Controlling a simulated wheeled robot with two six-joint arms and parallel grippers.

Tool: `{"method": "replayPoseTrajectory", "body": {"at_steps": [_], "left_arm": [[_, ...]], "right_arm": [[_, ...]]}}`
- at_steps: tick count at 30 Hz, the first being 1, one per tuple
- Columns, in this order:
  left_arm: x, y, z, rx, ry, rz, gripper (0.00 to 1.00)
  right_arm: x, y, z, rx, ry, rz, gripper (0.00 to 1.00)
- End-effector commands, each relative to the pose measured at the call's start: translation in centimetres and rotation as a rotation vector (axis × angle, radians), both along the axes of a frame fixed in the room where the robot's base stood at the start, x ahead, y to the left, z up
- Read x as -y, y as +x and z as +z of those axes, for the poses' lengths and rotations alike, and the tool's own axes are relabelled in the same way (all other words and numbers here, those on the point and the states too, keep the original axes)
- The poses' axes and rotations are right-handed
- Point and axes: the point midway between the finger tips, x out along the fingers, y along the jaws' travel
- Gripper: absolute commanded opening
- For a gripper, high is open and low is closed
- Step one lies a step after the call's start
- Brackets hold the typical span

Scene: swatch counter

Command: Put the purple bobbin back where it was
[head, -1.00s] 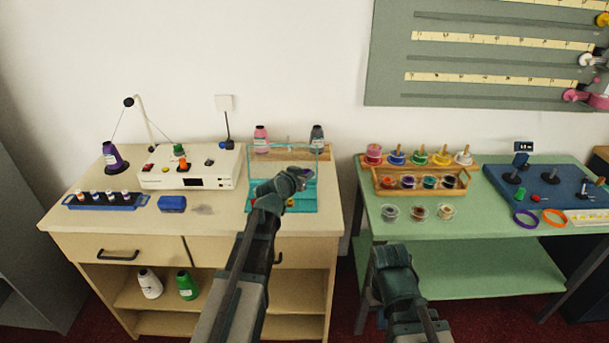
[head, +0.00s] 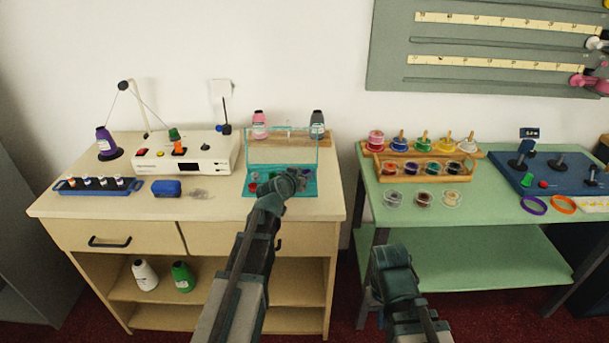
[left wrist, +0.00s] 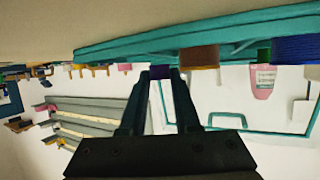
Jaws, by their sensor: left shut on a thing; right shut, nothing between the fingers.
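My left gripper (head: 292,180) is at the front right of a teal box (head: 250,191) with a raised clear lid on the cream counter. In the left wrist view it is shut on the purple bobbin (left wrist: 158,72), beside the box's teal edge (left wrist: 120,50). That view is upside down, with the counter at the top. In the head view the gripper hides the bobbin. I cannot tell whether the bobbin touches the box. Several small coloured bobbins lie in the box. My right gripper (head: 388,255) is shut and empty, low in front of the green table (head: 410,222).
On the cream counter are a white winding machine (head: 205,158), a blue rack of small spools (head: 65,188) and a blue block (head: 166,188). The green table holds a wooden bobbin stand (head: 372,170) and loose clear bobbins. A gap separates counter and table.

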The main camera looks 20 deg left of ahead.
Motion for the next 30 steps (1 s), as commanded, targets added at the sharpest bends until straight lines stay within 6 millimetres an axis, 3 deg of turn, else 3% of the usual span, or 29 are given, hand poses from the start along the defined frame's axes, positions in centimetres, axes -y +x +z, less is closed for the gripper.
{"method": "replayPoseTrajectory", "body": {"at_steps": [30], "left_arm": [[0.2,-0.3,-1.9,-0.005,-0.001,-0.002,0.0]], "right_arm": [[0.0,0.0,-1.8,0.0,0.0,0.0,0.0]]}}
